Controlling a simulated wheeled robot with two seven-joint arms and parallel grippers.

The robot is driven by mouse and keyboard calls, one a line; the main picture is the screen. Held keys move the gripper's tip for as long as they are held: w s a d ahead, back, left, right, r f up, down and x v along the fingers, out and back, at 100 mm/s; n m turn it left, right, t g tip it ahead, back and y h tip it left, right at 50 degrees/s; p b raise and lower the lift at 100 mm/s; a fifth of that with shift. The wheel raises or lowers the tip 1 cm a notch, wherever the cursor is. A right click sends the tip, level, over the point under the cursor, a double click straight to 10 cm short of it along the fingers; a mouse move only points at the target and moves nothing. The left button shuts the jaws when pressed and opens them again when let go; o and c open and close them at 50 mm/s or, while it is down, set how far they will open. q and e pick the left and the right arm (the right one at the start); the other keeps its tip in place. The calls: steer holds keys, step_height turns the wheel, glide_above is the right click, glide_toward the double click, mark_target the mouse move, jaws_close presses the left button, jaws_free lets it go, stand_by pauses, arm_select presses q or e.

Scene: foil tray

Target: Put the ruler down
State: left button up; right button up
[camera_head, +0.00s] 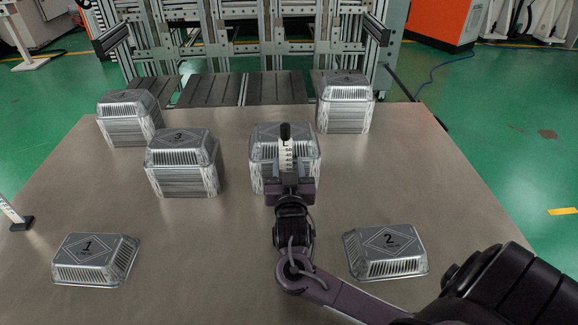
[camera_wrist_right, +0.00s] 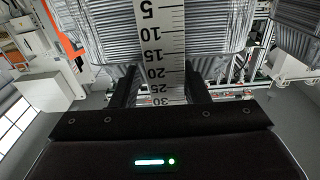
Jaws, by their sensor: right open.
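A white ruler (camera_head: 286,154) with black markings and a black end stands in front of the middle foil tray stack (camera_head: 258,165). My right gripper (camera_head: 288,182) is at the ruler's near side. In the right wrist view the ruler (camera_wrist_right: 165,50) runs between the two dark fingers (camera_wrist_right: 163,88), with its numbers showing. The fingers are open; I cannot tell whether either touches it. The ruler's lower end is hidden by the gripper. Another white scale strip with a black foot (camera_head: 22,224) is cut off at the left edge. My left gripper is out of view.
Foil stacks stand at the back left (camera_head: 130,118), at centre left marked 3 (camera_head: 183,165), and at the back right (camera_head: 345,105). Low foil trays marked 1 (camera_head: 95,260) and 2 (camera_head: 388,253) lie nearer. The front middle of the table (camera_head: 195,255) is clear.

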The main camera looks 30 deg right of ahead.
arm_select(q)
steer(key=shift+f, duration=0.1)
arm_select(e)
steer(key=shift+s+a+f+n+y, duration=0.15)
steer(key=shift+a+f, duration=0.1)
steer(key=shift+f, duration=0.4)
steer(key=shift+w+a+f+n+y, duration=0.1)
steer(key=shift+a+f+n+y, duration=0.1)
steer(key=shift+f, duration=0.4)
steer(key=shift+r, duration=0.15)
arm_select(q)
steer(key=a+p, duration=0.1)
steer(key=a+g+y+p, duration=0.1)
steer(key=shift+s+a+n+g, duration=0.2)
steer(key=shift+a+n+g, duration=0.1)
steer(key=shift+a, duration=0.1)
arm_select(e)
steer(key=r+v, duration=0.1)
steer(key=v, duration=1)
steer(key=shift+a+r, duration=0.2)
steer(key=shift+r, duration=0.05)
steer(key=shift+s, duration=0.15)
